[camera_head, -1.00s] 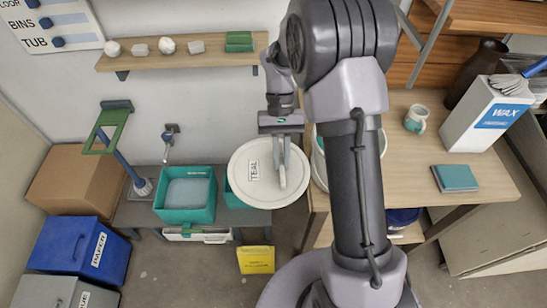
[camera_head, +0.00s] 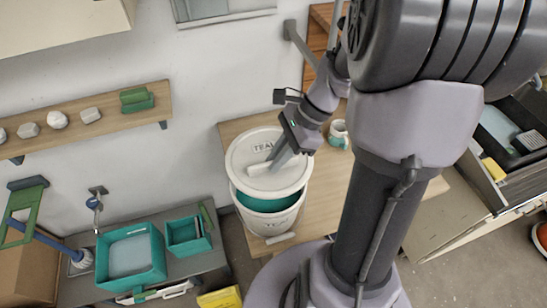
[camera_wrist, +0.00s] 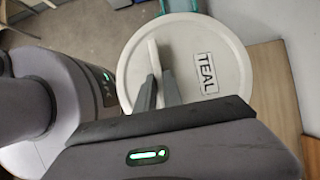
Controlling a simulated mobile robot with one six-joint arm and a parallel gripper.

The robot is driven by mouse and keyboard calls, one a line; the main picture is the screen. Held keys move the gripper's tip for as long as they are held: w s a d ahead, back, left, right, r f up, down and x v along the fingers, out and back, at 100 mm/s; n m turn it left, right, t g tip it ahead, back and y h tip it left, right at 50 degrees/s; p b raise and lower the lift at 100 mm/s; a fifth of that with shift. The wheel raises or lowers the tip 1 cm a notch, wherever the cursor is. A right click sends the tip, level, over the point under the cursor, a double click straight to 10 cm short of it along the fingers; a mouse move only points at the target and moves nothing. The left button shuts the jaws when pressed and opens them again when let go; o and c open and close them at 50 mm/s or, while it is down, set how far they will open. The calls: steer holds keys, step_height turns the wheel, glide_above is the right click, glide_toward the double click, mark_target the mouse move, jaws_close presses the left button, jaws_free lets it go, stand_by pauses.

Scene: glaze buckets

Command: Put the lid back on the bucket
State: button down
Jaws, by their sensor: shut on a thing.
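The white round lid (camera_head: 262,183) has a TEAL label and a raised bar handle. My gripper (camera_head: 270,165) is shut on that handle; the wrist view also shows the fingers (camera_wrist: 158,92) on the bar of the lid (camera_wrist: 218,55). The white bucket (camera_head: 270,224) with teal glaze inside stands on the wooden table, near its left end. The lid is over the bucket, covering the back of its opening. A teal crescent shows at the front, so the lid is offset or tilted. Whether it touches the rim cannot be told.
A mug (camera_head: 339,134) stands behind on the wooden table (camera_head: 335,185). Teal bins (camera_head: 131,254) sit on the lower bench at left. A shelf (camera_head: 90,120) with small pieces is on the wall. An open drawer (camera_head: 510,150) is at far right.

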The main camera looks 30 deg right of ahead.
mark_target(275, 176)
steer(key=shift+s+a+f, duration=0.1)
steer(key=shift+a+f, duration=0.1)
steer(key=shift+f, duration=0.2)
step_height(275, 176, down, 5)
steer(key=b, duration=0.5)
steer(key=shift+a+f, duration=0.1)
steer(key=shift+f, duration=0.05)
steer(key=shift+f, duration=0.15)
steer(key=shift+f, duration=0.25)
steer(key=shift+f+b, duration=0.45)
steer(key=shift+b, duration=0.1)
stand_by(0.8)
steer(key=c, duration=0.9)
jaws_free()
steer(key=shift+r, duration=0.1)
